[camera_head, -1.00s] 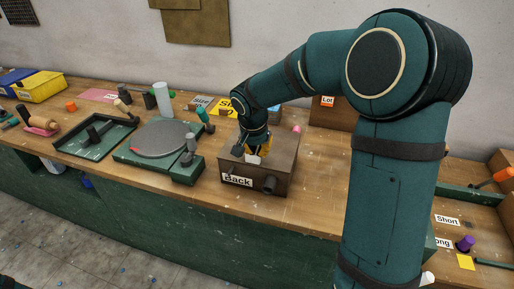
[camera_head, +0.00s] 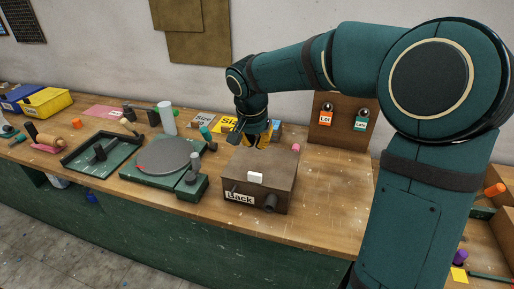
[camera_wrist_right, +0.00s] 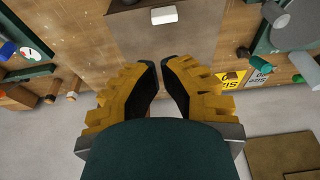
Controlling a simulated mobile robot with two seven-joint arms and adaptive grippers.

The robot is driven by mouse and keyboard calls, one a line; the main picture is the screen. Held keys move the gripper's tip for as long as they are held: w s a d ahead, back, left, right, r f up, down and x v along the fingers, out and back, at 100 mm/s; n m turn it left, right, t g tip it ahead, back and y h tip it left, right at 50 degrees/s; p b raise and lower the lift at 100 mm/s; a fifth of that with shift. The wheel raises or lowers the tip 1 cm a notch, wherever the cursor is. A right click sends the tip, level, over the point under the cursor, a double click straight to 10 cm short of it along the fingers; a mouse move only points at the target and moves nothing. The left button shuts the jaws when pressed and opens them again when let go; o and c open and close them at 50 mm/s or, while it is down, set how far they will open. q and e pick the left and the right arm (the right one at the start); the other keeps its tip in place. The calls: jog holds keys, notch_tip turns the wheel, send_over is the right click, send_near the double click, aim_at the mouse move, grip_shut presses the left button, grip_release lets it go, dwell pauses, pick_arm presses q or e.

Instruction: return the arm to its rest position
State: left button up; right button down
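My right arm reaches in from the right in the head view. Its yellow-fingered gripper (camera_head: 256,140) hangs fingers-down above the rear of a brown box (camera_head: 262,172) labelled "Back". The right wrist view shows the two fingers (camera_wrist_right: 160,66) apart, with a narrow gap between the tips and nothing between them. My left gripper is out of view.
A round grey turntable (camera_head: 163,155) and a black-rimmed tray (camera_head: 120,157) stand left of the box. A white cylinder (camera_head: 167,118) stands behind. A board with tagged padlocks (camera_head: 328,115) stands behind the box at right. Bare bench (camera_head: 330,205) lies right of the box.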

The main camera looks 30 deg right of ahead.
jog(key=shift+s+a+r, duration=0.1)
jog(key=shift+r, duration=0.4)
jog(key=shift+f, duration=0.1)
jog(key=s+a+f+n+y, duration=0.15)
jog(key=a+f, duration=0.25)
jog(key=f, duration=0.4)
jog(key=a+f+n+y, duration=0.1)
jog(key=a+f+n, duration=0.1)
jog(key=a+f, duration=0.4)
jog(key=s+a+f+n+y, duration=0.1)
jog(key=a+f+n+y, duration=0.15)
jog(key=f, duration=0.65)
jog(key=s+a+f+n, duration=0.1)
jog(key=s+a+f, duration=0.3)
jog(key=s+f, duration=0.2)
jog(key=s+a+f+n+y, duration=0.1)
jog(key=s+a+f, duration=0.3)
jog(key=s+f, duration=0.3)
jog(key=shift+a+f, duration=0.2)
jog(key=shift+a, duration=0.1)
